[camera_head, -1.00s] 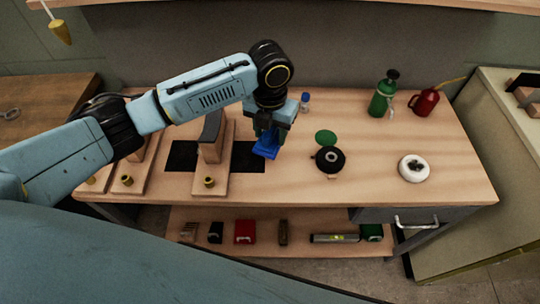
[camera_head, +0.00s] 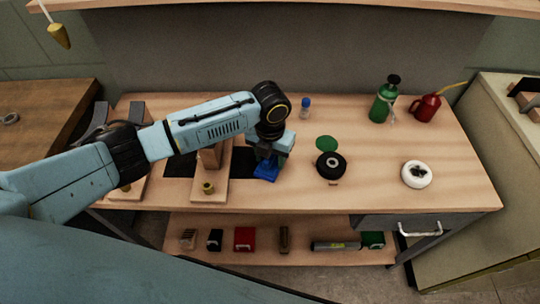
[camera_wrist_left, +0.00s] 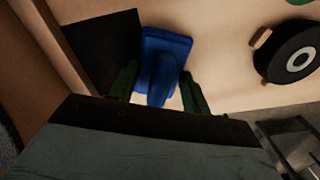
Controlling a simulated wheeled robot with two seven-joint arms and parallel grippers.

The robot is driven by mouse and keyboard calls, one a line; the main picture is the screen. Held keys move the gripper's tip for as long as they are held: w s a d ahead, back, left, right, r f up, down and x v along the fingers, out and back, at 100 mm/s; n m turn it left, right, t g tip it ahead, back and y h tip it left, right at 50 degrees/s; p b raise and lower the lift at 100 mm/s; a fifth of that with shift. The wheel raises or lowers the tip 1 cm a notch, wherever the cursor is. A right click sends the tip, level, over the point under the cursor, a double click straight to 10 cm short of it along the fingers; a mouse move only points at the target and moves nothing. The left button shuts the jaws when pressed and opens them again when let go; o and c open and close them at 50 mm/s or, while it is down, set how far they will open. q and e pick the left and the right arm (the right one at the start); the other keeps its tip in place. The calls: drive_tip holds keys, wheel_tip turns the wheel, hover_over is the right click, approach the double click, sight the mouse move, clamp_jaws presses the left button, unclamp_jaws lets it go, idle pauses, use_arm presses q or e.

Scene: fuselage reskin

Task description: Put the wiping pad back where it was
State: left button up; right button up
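The blue wiping pad (camera_head: 266,172) lies on the bench top at the right edge of a black mat (camera_head: 242,163). In the left wrist view the pad (camera_wrist_left: 177,44) shows flat base and upright handle, just right of the mat (camera_wrist_left: 103,45). My left gripper (camera_head: 268,157) is above the pad, pointing down. In the left wrist view its two green fingers (camera_wrist_left: 158,90) stand on either side of the handle with gaps visible, so it looks open around the handle. My right gripper is not in view.
A wooden stand (camera_head: 210,185) is just left of the pad. A black disc (camera_head: 330,165) and green disc (camera_head: 326,143) lie to the right, with a white roll (camera_head: 416,174) farther right. A blue-capped bottle (camera_head: 305,107), green bottle (camera_head: 382,103) and red can (camera_head: 425,107) stand behind.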

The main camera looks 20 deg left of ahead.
use_arm(q)
drive_tip(key=o, duration=0.4)
wheel_tip(320, 180, up, 12)
drive_tip(key=shift+r+p, duration=0.2)
drive_tip(key=shift+p, duration=0.75)
